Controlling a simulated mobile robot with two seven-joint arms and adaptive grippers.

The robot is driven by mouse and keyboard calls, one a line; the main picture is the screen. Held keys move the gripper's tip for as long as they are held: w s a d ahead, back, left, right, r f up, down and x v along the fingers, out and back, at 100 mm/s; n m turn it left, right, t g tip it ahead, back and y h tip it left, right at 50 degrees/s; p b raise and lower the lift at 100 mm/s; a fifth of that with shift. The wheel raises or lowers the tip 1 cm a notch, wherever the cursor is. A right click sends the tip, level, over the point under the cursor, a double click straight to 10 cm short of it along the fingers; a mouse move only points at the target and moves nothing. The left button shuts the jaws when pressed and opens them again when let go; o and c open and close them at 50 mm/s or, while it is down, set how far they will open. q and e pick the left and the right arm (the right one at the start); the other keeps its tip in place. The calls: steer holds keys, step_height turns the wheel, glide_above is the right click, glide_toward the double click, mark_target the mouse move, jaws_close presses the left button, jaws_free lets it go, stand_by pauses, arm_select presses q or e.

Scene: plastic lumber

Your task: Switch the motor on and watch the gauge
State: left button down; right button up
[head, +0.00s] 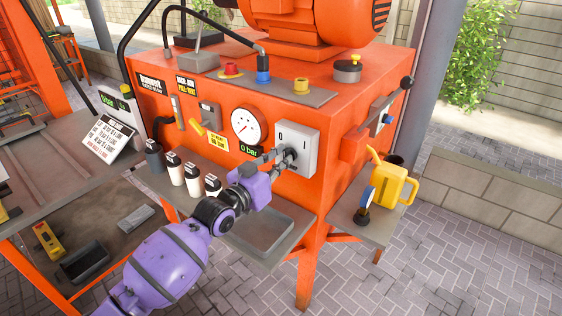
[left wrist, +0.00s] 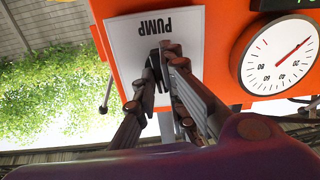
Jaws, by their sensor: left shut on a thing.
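The motor switch is a grey box (head: 308,136) on the front of the orange machine, marked 0 and I. Its plate (left wrist: 185,22) reads PUMP, upside down in the left wrist view. My left gripper (head: 283,157) is shut on the dark switch knob (left wrist: 154,70), with its fingers on either side; the fingers partly hide the knob. The round white gauge (head: 248,126) is left of the switch, with a red needle, and shows in the left wrist view too (left wrist: 282,54). A small green display (head: 250,149) below it reads 0 bar. My right gripper is out of view.
An orange motor (head: 310,22) sits on top of the machine. White and dark bottles (head: 193,180) stand on a front shelf near my left arm.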

arm_select(q)
steer(key=shift+m+p, duration=0.6)
steer(key=shift+m, duration=3.3)
steer(key=c, duration=1.9)
jaws_free()
steer(key=shift+o, duration=0.4)
steer(key=shift+s, duration=0.1)
